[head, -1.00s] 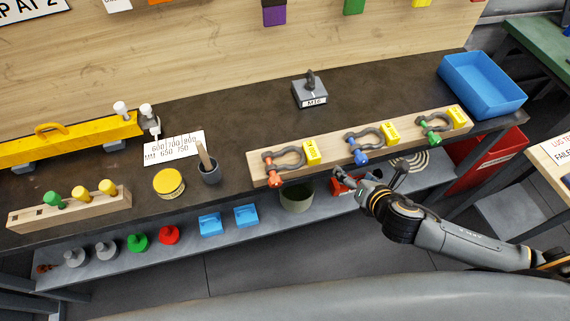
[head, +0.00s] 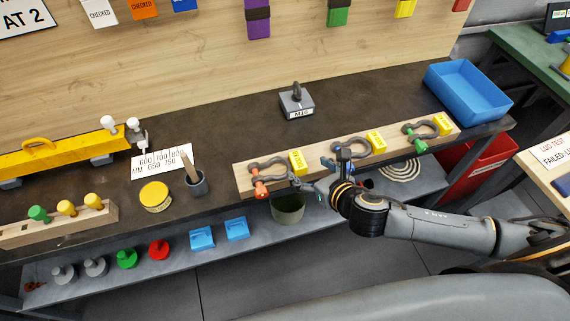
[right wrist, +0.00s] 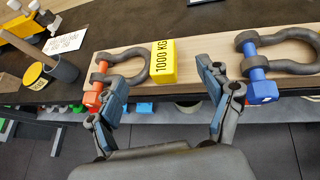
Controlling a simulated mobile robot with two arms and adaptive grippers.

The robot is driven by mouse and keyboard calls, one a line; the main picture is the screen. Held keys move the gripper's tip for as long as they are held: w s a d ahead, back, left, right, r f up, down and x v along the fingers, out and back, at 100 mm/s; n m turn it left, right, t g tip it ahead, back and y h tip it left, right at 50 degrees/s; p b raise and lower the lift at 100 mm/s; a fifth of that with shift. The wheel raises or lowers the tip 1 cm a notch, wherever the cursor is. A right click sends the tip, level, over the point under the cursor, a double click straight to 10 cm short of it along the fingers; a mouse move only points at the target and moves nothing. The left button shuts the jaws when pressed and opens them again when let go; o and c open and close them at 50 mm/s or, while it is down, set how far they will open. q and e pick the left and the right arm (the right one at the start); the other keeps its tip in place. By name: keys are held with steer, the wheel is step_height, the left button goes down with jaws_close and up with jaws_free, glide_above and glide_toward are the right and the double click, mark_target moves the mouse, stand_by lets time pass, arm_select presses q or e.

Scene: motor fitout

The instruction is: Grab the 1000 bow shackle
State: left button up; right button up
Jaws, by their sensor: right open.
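The 1000 bow shackle is a dark grey bow with an orange pin (right wrist: 95,92). It lies on the wooden board beside a yellow "1000 KG" block (right wrist: 162,61). In the head view the shackle (head: 267,166) is at the left end of the board (head: 315,172). My right gripper (right wrist: 165,95) is open and empty at the board's front edge. In the right wrist view its left finger overlaps the orange pin; I cannot tell if they touch. In the head view the right gripper (head: 312,180) is just right of this shackle. My left gripper is not in view.
A blue-pin shackle (head: 346,148) and a green-pin shackle (head: 421,130) lie further right on the board. A cup (head: 196,183) and yellow tin (head: 156,196) stand to the left. A blue bin (head: 470,92) is at the right end.

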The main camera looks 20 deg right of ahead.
mark_target(297, 163)
steer(key=x, duration=0.2)
steer(key=p+x, duration=0.1)
steer(key=x, duration=0.2)
steer(key=shift+a, duration=0.25)
steer(key=shift+f, duration=0.1)
jaws_close()
